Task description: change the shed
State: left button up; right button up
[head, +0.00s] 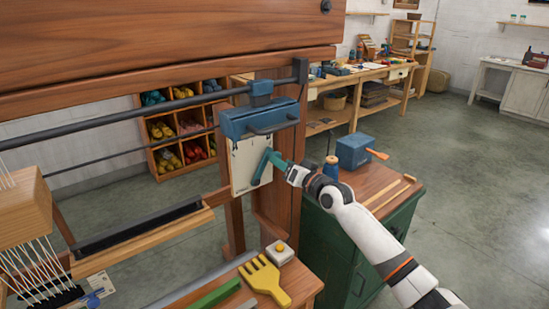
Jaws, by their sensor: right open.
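The loom's wooden frame (170,50) fills the left and upper part of the head view. A blue box (240,122) with a dark bar handle (275,128) is mounted on its right post. A white plate (243,180) hangs below the box. My right gripper (264,166) is open, its teal end in front of the white plate, below the handle. I cannot tell whether it touches the plate. White threads (28,268) run down from a wooden block (22,208) at the left. My left gripper is out of view.
A yellow comb-like tool (265,281) and a green bar (215,294) lie on the loom's front bench. A green cabinet (400,215) with a blue box (354,151) and blue spool (331,168) stands to the right. Yarn shelves (157,116) are behind. The right floor is clear.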

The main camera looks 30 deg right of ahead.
jog(key=shift+w+a, duration=0.2)
jog(key=shift+w, duration=2.05)
grip_shut()
